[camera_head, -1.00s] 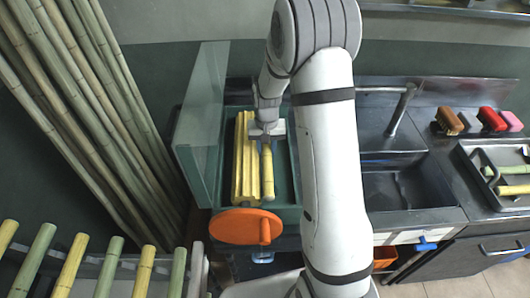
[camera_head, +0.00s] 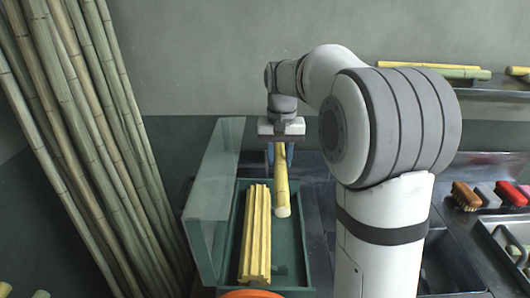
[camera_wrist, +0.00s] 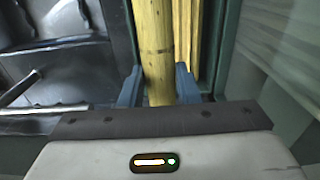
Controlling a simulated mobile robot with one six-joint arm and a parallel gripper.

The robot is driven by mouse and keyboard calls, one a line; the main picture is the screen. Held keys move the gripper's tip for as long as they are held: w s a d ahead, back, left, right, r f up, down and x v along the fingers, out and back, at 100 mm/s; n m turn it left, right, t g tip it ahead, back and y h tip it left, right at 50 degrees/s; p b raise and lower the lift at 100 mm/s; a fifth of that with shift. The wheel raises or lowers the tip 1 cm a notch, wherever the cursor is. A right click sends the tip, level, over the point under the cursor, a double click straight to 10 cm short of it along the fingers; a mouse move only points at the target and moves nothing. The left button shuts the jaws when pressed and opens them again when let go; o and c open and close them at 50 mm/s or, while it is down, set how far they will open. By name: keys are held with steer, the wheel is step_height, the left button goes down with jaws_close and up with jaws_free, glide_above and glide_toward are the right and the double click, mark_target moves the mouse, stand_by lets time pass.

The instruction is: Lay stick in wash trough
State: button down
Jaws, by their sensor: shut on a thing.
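A yellow stick (camera_head: 281,185) hangs from my gripper (camera_head: 281,143), near the right wall of the green box. In the wrist view the stick (camera_wrist: 154,40) stands between the two blue fingers of my gripper (camera_wrist: 158,86), which are shut on it. Its near end points down toward the camera in the head view and looks clear of the box. The steel basin, which looks like the wash trough (camera_head: 440,268), is at the lower right, partly hidden by my arm; steel basin surfaces also show at the left of the wrist view.
The green box (camera_head: 292,250) holds yellow ridged bars (camera_head: 255,235) and has a clear guard (camera_head: 213,200) on its left. An orange wheel (camera_head: 250,294) is at its front. Brushes (camera_head: 467,195) and a tray (camera_head: 505,240) lie right. Tall canes (camera_head: 75,140) lean at left.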

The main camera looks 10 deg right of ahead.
steer(key=s+f+n+p, duration=0.1)
steer(key=f+p, duration=0.4)
steer(key=f, duration=0.5)
steer(key=s+f+n+p, duration=0.1)
steer(key=f+p, duration=0.4)
steer(key=f, duration=0.5)
steer(key=shift+s+f, duration=0.15)
steer(key=shift+s, duration=0.6)
